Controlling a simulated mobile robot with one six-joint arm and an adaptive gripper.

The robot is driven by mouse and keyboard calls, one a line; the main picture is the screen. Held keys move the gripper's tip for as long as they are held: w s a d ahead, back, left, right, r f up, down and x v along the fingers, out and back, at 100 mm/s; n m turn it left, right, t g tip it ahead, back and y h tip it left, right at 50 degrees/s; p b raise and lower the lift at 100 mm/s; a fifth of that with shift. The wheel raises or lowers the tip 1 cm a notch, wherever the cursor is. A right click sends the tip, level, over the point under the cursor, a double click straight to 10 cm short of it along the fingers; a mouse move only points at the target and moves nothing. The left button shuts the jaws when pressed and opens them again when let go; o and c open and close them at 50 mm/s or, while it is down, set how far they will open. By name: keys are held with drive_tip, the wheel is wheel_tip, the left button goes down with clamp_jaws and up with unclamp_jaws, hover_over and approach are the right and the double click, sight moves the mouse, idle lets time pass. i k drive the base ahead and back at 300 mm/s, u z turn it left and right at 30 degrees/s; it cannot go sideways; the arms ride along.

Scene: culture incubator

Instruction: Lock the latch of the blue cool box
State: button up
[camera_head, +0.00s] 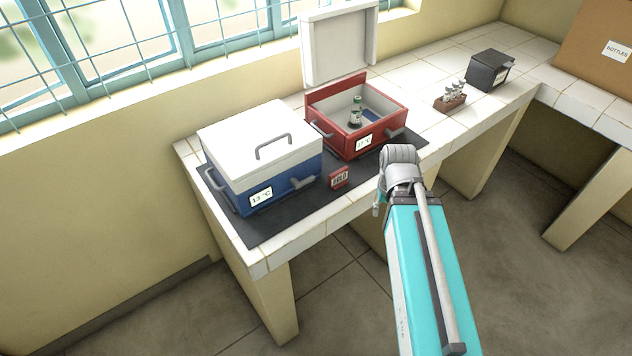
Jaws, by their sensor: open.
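The blue cool box (285,194) stands on a dark mat at the left end of the tiled counter. Its white lid (238,140) is down and has a grey handle (272,146) on top. A label on its front reads 13 °C. A grey lever-like part (301,183), which may be the latch, sticks out at the front right. I cannot tell from here whether it is locked. My arm reaches up from the bottom, right of the blue box and apart from it. My gripper cannot be made out; the arm's grey joint and teal link seem to hide it.
A red cool box (348,146) stands right of the blue one, its white lid (339,46) raised, with a bottle (356,112) inside. A small red sign (339,177) stands in front. A brown rack (449,103), black box (489,70) and carton (600,45) are farther right.

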sight(294, 182)
drive_tip(key=z, duration=0.25)
drive_tip(key=k, duration=1.55)
drive_tip(key=u, duration=0.6)
drive_tip(key=i, duration=1)
drive_tip(key=z, duration=0.1)
